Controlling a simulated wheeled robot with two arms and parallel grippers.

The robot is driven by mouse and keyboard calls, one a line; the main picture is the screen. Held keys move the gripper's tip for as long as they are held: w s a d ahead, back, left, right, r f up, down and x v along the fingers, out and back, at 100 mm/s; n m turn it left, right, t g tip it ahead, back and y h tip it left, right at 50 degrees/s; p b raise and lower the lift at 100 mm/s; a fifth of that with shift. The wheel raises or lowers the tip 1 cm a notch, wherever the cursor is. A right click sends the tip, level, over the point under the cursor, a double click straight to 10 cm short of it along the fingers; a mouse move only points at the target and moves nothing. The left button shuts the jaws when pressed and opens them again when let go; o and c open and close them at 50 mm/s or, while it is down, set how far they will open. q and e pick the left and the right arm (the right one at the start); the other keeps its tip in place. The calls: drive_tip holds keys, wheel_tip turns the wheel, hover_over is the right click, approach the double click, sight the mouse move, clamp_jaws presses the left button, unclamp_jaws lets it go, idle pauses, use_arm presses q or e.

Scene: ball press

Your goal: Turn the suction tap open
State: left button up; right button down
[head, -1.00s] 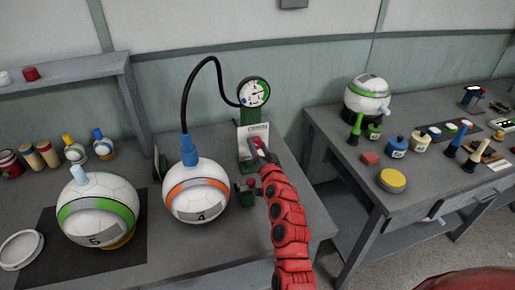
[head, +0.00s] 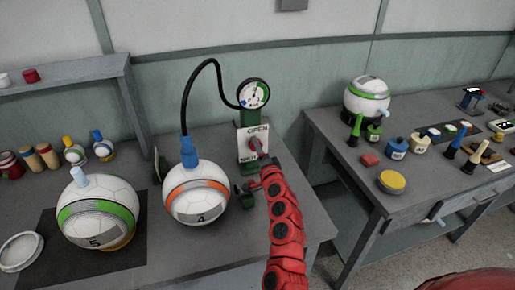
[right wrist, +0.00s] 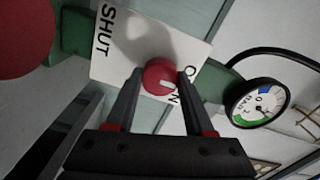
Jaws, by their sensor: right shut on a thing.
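The suction tap is a red knob (head: 255,146) on a white plate (head: 248,136) marked OPEN at the top and SHUT at the bottom, on a green stand. In the right wrist view the knob (right wrist: 160,77) bears a short pale mark and sits between my two dark fingers. My right gripper (right wrist: 158,82) is shut on the knob; its fingers partly cover the word OPEN. In the head view my red right arm comes from below and its gripper (head: 265,163) is at the plate's lower right. My left gripper is not in view.
A round gauge (head: 253,93) tops the stand, and a black hose runs from it to an orange-striped ball (head: 196,192). A green-striped ball (head: 97,210) stands at left. The right table (head: 350,180) holds another ball and several small pots, across a gap.

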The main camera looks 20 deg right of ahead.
drive_tip(key=shift+r, duration=0.1)
idle(0.3)
drive_tip(key=shift+c, duration=1.4)
unclamp_jaws()
drive_tip(key=shift+d, duration=0.1)
drive_tip(key=s+b, duration=0.2)
drive_tip(key=s, duration=1.5)
drive_tip(key=shift+s+b, duration=0.2)
drive_tip(key=shift+b, duration=0.1)
